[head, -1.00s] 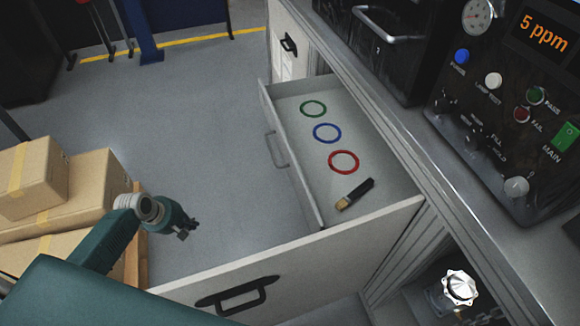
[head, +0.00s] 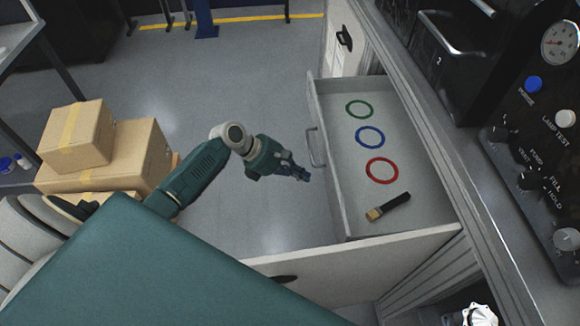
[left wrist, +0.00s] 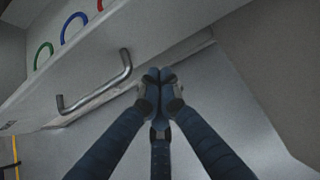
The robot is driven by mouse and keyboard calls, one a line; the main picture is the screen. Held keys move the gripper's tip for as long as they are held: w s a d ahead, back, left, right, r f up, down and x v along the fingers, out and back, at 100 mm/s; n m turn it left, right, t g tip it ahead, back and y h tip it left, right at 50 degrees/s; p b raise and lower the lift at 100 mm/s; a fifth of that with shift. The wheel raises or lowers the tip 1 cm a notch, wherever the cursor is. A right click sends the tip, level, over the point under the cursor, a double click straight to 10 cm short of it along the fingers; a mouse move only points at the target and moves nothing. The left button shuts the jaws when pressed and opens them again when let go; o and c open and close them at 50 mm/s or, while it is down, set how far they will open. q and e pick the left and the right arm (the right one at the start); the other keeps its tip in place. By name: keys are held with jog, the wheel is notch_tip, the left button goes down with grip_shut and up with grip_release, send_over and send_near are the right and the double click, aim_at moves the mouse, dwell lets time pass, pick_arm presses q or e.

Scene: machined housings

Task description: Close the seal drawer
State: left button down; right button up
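The seal drawer (head: 348,205) stands pulled out from the bench. It holds a green ring (head: 359,109), a blue ring (head: 370,137), a red ring (head: 382,171) and a brush (head: 388,206). Its bar handle (head: 314,148) is on the front face. The handle shows large in the left wrist view (left wrist: 98,82), left of the fingertips. My left gripper (head: 304,174) is in front of the drawer front, near the handle. In the left wrist view its fingertips (left wrist: 160,76) are together with nothing seen between them. My right gripper is not in view.
A pale panel with a dark handle (head: 370,262) juts out in front of the drawer, partly hidden by my arm. Cardboard boxes (head: 110,150) are stacked at left. The control panel (head: 540,140) is at right. Open floor (head: 250,75) lies behind my gripper.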

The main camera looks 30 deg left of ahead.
aim_at(327, 180)
pick_arm(q)
jog(key=w+d, duration=0.1)
jog(key=w+d+p, duration=0.1)
jog(key=d, duration=0.1)
jog(key=shift+w+d+f, duration=0.2)
jog(key=shift+d, duration=0.1)
jog(key=shift+d, duration=0.1)
